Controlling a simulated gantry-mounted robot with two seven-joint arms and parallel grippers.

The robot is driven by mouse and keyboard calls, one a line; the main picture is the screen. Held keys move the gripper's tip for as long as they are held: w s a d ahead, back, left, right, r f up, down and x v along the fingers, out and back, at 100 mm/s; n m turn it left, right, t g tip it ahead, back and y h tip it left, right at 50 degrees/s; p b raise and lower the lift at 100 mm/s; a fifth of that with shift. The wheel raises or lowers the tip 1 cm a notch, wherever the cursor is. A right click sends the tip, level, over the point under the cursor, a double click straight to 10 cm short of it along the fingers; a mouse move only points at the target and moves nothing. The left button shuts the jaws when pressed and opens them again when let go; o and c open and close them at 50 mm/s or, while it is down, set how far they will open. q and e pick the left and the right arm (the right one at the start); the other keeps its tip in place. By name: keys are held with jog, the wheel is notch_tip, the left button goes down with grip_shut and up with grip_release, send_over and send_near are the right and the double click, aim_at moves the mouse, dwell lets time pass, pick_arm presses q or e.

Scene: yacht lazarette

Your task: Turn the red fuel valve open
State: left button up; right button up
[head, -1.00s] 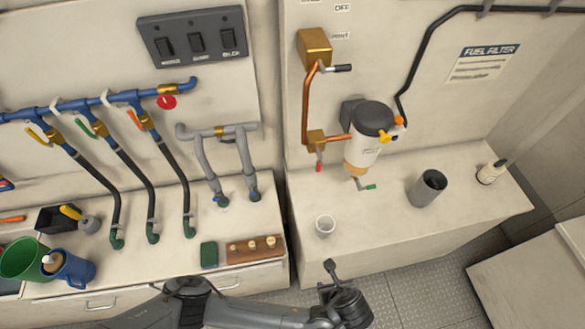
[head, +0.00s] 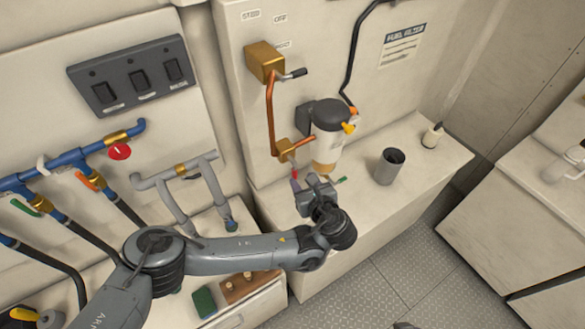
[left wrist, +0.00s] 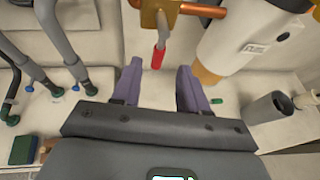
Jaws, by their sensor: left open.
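The red fuel valve's lever has a red grip (head: 294,174) that hangs down from a small brass valve body (head: 286,152) on the copper pipe, left of the fuel filter (head: 328,135). The grip (left wrist: 158,58) also shows in the left wrist view, below the brass body (left wrist: 160,12). My left gripper (head: 309,183) is beside the lower end of the lever in the head view. In the left wrist view its two purple fingers (left wrist: 158,82) are apart, with nothing between them. The red grip lies just beyond the fingertips, roughly centred. My right gripper is not in view.
A grey cup (head: 389,167) and a small white bottle (head: 432,136) stand on the counter to the right. A green-tipped lever (left wrist: 217,101) lies right of the fingers. A larger brass valve (head: 265,61) sits above. A red round handle (head: 120,152) is on the blue pipe.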

aim_at(296, 173)
pick_arm(q)
jog(key=x, duration=0.9)
jog(key=shift+s+a+f, duration=0.1)
jog(key=shift+s, duration=0.05)
grip_shut()
